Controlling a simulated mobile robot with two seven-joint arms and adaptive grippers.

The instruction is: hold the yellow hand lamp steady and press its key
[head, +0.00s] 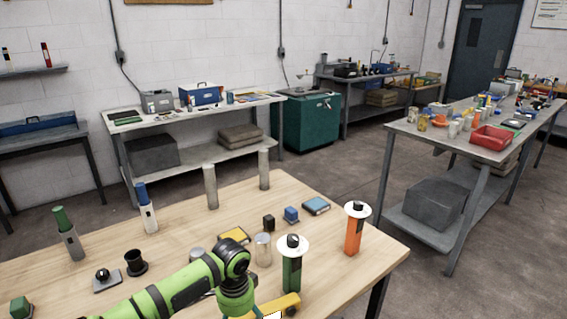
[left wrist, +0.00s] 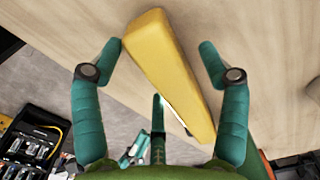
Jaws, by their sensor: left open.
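The yellow hand lamp (head: 287,303) lies on the wooden table (head: 330,272) near the front, partly hidden by my left arm. In the left wrist view the yellow lamp (left wrist: 172,75) is a long yellow bar with a pale strip along one side. My left gripper (left wrist: 160,52) is open, with one teal finger on each side of the lamp. Gaps show between the fingers and the lamp's sides. The lamp's key cannot be made out in either view. My right gripper is not in view.
A green holder with a white disc (head: 292,275) stands just behind the lamp, and an orange one (head: 353,237) stands farther right. A glass jar (head: 263,251), a black cup (head: 135,263) and two grey posts (head: 211,188) stand nearby. The table's front right corner is clear.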

